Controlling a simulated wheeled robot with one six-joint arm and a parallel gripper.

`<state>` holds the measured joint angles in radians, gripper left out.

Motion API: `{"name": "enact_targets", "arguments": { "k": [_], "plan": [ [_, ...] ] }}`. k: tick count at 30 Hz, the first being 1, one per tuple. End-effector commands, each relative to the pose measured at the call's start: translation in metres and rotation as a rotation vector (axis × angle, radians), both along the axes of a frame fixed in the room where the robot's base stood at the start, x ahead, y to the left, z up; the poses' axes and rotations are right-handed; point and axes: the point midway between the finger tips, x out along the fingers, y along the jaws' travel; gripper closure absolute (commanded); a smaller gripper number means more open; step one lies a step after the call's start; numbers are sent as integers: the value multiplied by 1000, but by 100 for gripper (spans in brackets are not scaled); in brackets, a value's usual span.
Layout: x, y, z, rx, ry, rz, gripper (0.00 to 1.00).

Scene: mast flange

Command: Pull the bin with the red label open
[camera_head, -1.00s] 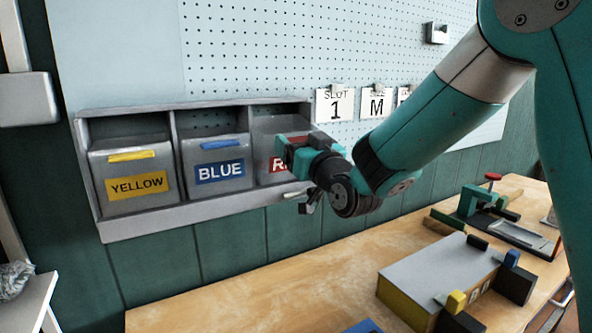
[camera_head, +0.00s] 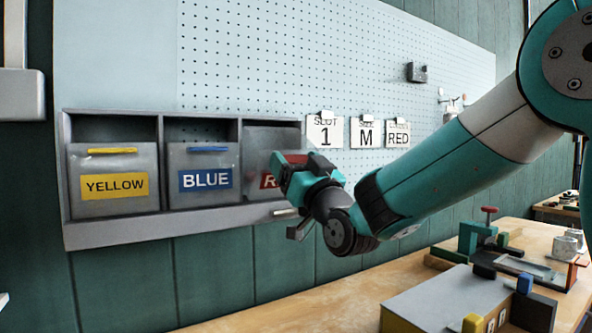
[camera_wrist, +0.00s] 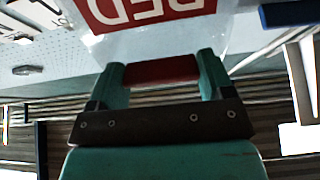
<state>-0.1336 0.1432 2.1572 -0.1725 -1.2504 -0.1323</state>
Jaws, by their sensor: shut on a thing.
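The bin with the red label (camera_head: 256,155) is the rightmost of three grey bins in the wall rack (camera_head: 150,232). My gripper (camera_head: 287,163) is in front of it and hides most of its label. In the wrist view the red label (camera_wrist: 145,8) shows upside down with white letters. Below it my gripper (camera_wrist: 161,72) is shut on the red handle (camera_wrist: 162,71), one finger at each end.
The yellow-label bin (camera_head: 115,205) and blue-label bin (camera_head: 207,168) sit at the left. A grey box (camera_head: 440,298) stands on the wooden bench (camera_head: 310,312) below.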

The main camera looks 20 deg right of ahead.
Motion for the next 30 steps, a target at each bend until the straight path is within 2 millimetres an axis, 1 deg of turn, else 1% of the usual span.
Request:
{"name": "enact_targets", "arguments": {
  "k": [7, 8, 9, 11, 18, 22, 26, 30],
  "plan": [
    [0, 0, 1, -2, -2, -2, 68],
    [0, 0, 1, -2, -2, -2, 23],
    [0, 0, 1, -1, -2, -2, 14],
    [0, 0, 1, -1, -2, -2, 0],
    [-1, 0, 0, -1, 0, -1, 0],
    [-9, -2, -8, 1, -1, -1, 0],
    [-31, -7, -24, 1, -3, -2, 0],
    [-61, -13, -44, 1, -4, -2, 0]
  ]
}}
